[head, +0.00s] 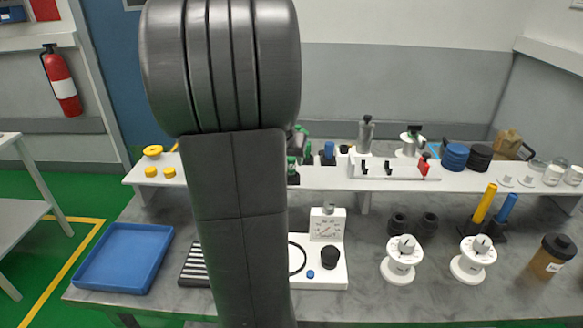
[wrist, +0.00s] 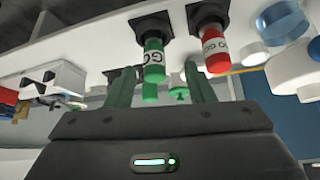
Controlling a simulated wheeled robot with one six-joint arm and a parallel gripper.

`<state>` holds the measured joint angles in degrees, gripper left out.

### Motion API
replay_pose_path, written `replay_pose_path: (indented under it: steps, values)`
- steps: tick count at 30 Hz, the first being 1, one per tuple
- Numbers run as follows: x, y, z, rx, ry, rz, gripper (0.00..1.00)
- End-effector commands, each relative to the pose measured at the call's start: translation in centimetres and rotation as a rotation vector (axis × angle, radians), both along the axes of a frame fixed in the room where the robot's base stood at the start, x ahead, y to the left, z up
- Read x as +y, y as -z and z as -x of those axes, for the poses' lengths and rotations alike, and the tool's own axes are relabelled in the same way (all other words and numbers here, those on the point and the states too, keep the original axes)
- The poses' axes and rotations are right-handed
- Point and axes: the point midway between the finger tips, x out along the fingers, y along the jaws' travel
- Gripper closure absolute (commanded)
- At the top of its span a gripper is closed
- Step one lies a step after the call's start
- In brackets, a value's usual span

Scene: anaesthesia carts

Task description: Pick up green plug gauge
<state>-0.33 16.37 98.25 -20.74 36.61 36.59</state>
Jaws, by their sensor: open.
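The green plug gauge (wrist: 153,66), with a white band lettered "GO", sits in a black holder (wrist: 151,25) in the wrist view. My gripper (wrist: 160,78) is open, with its two fingers apart, one toward each side of the green gauge's free end. Nothing appears held, and I cannot tell whether a finger touches the gauge. A red plug gauge (wrist: 215,55) with a similar lettered band sits in its own black holder, to the right. In the head view my arm hides most of this area; a green piece (head: 292,165) shows beside it on the shelf.
The white raised shelf (head: 330,178) carries yellow pieces (head: 152,151), blue discs (head: 456,157) and a red-handled clamp (head: 423,163). The bench between tray and shelf is partly clear.

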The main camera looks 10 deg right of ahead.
Motion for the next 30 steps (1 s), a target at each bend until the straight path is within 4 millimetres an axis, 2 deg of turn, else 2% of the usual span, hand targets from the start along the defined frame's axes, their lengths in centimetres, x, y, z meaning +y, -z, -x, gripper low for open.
replay_pose_path:
  steps: [9, 19, 20, 24, 27, 30]
  values:
    - [-1.6, 3.2, -2.0, 0.004, 0.000, 0.001, 0.51]
    - [-1.7, 3.8, -2.3, 0.001, -0.001, -0.001, 0.51]
    - [-1.7, 3.7, -2.3, 0.001, -0.001, -0.001, 0.53]
    - [-1.7, 3.7, -2.3, 0.001, -0.001, -0.001, 0.81]
    - [-1.7, 3.7, -2.3, 0.001, -0.001, -0.001, 0.97]
    - [-1.7, 3.7, -2.3, 0.000, -0.001, -0.001, 0.97]
